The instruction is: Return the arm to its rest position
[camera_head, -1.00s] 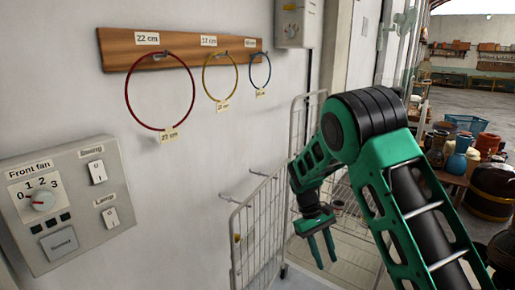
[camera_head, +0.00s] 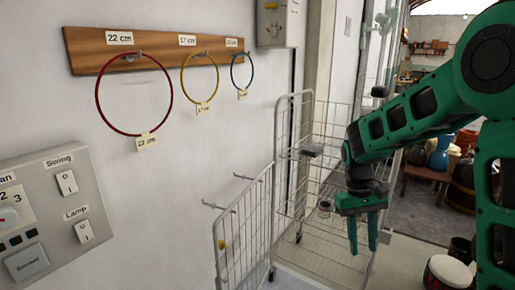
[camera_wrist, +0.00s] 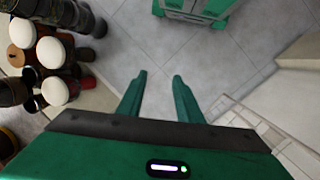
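My gripper (camera_head: 363,235) hangs pointing down at the right of the head view, in front of the wire rack. Its two green fingers are apart with nothing between them. In the wrist view my gripper (camera_wrist: 160,82) also shows its fingers spread over bare grey floor tiles. My green arm folds from the right edge of the head view down to the gripper.
A wire rack (camera_head: 243,222) stands left of my gripper. The wall holds a control panel (camera_head: 65,215) and a wooden board (camera_head: 150,48) with three hanging hoops. Several drums (camera_wrist: 52,52) stand at the left of the wrist view. Floor beneath the gripper is clear.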

